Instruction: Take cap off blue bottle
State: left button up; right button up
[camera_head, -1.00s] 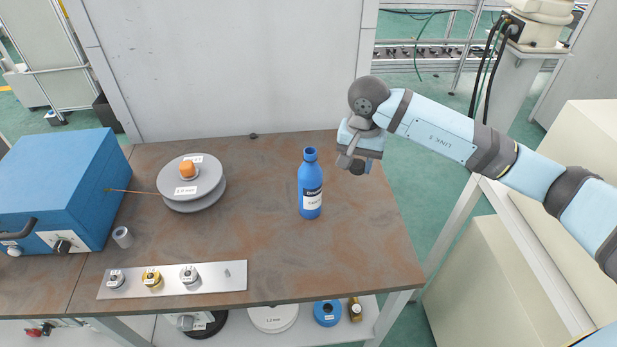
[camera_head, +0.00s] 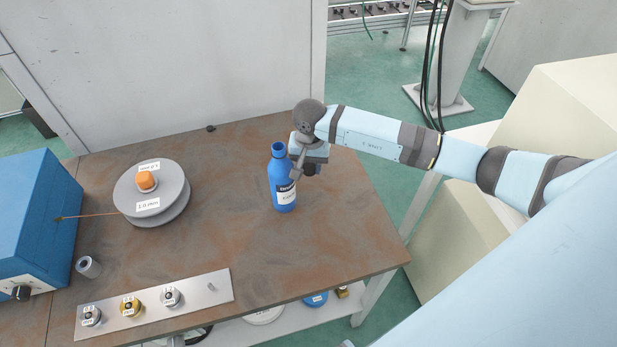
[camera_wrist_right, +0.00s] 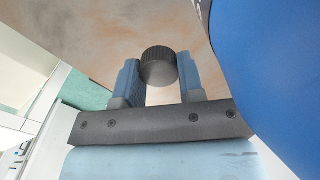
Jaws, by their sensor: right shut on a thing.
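The blue bottle (camera_head: 284,188) stands upright on the brown table in the head view. Its narrow blue neck shows no dark cap on it. My right gripper (camera_head: 308,167) is just right of the bottle's neck and shoulder, above the table. In the right wrist view it is shut on a dark ribbed round cap (camera_wrist_right: 158,66), held between the two fingers. The bottle's blue side (camera_wrist_right: 275,60) fills the right of that view, very near the gripper; I cannot tell whether they touch. My left gripper is out of view.
A grey spool (camera_head: 152,193) and a blue box (camera_head: 35,220) stand on the left of the table (camera_head: 330,235). A metal plate (camera_head: 215,287) with several small fittings lies at the front. The table is clear right of the bottle.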

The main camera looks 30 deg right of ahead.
aim_at(309, 186)
notch_tip(309, 186, down, 7)
jog(key=shift+r+p, duration=0.1)
jog(key=shift+p, duration=0.25)
